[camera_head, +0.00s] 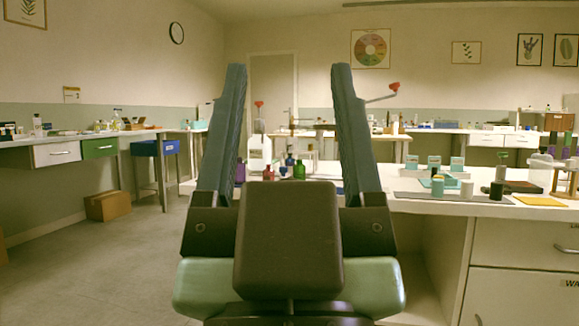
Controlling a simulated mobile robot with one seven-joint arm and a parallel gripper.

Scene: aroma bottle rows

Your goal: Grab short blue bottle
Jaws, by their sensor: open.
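My gripper (290,72) fills the middle of the view, its two long blue-grey fingers wide apart, with nothing held between them. Beyond it, in the gap between the fingers, small bottles stand on the white counter. A dark blue bottle (290,160) stands there, close to a green bottle (299,171) and a red bottle (268,174). Part of a purple bottle (240,172) shows beside the left finger. The bottles are small and distant, so I cannot compare their heights well. My gripper's body hides the counter's near part.
Drawers (525,240) lie below. The floor (120,265) at left is open, with a cardboard box (108,206) by the wall bench.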

